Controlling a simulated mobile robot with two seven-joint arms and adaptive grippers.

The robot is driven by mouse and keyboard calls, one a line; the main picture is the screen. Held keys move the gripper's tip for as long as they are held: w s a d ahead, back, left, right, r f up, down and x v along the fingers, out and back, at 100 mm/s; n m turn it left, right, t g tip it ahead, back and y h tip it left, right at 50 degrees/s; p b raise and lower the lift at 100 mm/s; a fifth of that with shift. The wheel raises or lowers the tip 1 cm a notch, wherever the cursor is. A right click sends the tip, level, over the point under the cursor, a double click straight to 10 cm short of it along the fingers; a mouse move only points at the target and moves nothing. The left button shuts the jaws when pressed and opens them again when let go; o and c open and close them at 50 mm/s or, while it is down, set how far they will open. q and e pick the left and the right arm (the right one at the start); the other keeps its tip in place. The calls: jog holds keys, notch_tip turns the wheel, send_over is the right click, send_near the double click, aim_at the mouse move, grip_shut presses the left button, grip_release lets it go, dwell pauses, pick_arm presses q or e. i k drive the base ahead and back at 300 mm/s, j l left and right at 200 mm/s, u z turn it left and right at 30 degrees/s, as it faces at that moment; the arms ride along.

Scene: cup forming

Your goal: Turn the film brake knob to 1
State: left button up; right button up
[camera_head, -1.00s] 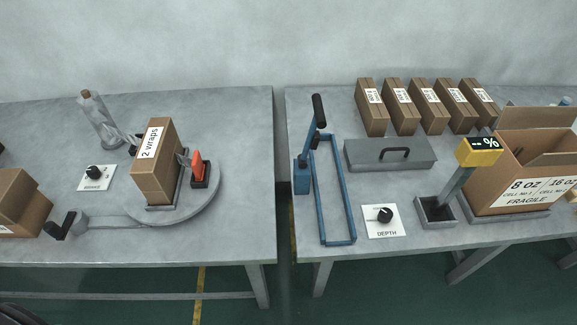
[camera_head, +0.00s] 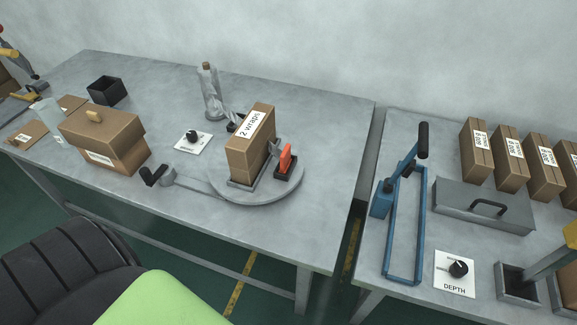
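The film brake knob (camera_head: 193,134) is a small black dial on a white plate (camera_head: 193,146) on the left table. The plate's number marks are too small to read. A roll of clear film (camera_head: 211,92) stands upright behind it. To its right, a brown box (camera_head: 250,143) labelled "2 wraps" stands on a round grey turntable (camera_head: 285,188) with a black-handled crank (camera_head: 154,176) at its left. Neither of my grippers is in view.
A closed brown carton (camera_head: 105,140) and a black open bin (camera_head: 107,90) are on the left table. A gap separates it from the right table, which holds a blue lever frame (camera_head: 420,230) and a DEPTH knob (camera_head: 458,268). A black and green chair-like shape (camera_head: 165,300) is at the front.

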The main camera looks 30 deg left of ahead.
aim_at(192, 136)
jog(key=u, duration=1.75)
jog(key=i+j, duration=0.35)
jog(key=i+j+z, duration=0.15)
jog(key=j+z, duration=0.15)
jog(key=i+j+z, duration=0.15)
jog(key=j+z, duration=0.15)
jog(key=i+j+z, duration=0.1)
jog(key=j+z, duration=0.15)
jog(key=j, duration=0.2)
jog(key=z, duration=0.4)
